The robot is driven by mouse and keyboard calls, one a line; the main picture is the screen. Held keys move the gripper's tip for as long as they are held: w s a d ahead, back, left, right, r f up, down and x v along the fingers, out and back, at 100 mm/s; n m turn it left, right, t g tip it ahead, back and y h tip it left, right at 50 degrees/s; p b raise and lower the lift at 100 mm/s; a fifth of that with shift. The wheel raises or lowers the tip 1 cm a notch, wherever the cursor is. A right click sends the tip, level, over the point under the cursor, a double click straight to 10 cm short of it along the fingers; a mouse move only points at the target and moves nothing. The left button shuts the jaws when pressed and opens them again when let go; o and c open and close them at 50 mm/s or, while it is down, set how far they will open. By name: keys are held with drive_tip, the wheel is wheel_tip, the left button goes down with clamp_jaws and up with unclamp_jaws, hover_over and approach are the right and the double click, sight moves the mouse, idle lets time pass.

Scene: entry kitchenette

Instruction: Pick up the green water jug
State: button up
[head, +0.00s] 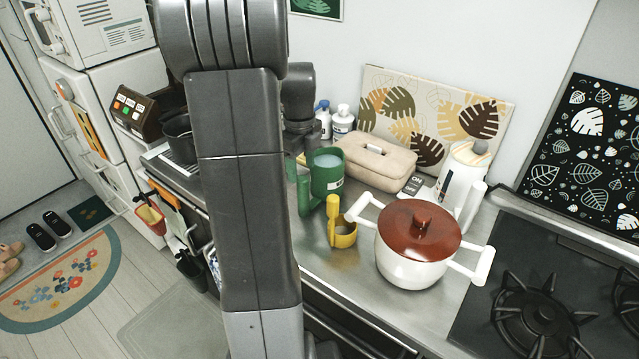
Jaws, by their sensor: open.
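The green water jug (327,175) stands upright on the steel counter in the head view, with a pale top and a green handle on its left side. My own arm covers the area just left of it. My gripper (303,142) shows only in part as dark grey shapes just behind my arm column, above and left of the jug. Its jaws are open and its fingertips are mostly hidden. I cannot tell whether it touches the jug; nothing is seen held.
A beige case (375,162) and white bottles (342,122) are behind. A white kettle (461,180) and black stove (540,300) are at right.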

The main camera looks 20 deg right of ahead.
sight(303, 193)
wheel_tip(303, 193, down, 9)
drive_tip(key=shift+f+p, duration=0.1)
drive_tip(key=shift+p, duration=0.35)
clamp_jaws()
drive_tip(key=shift+d, duration=0.1)
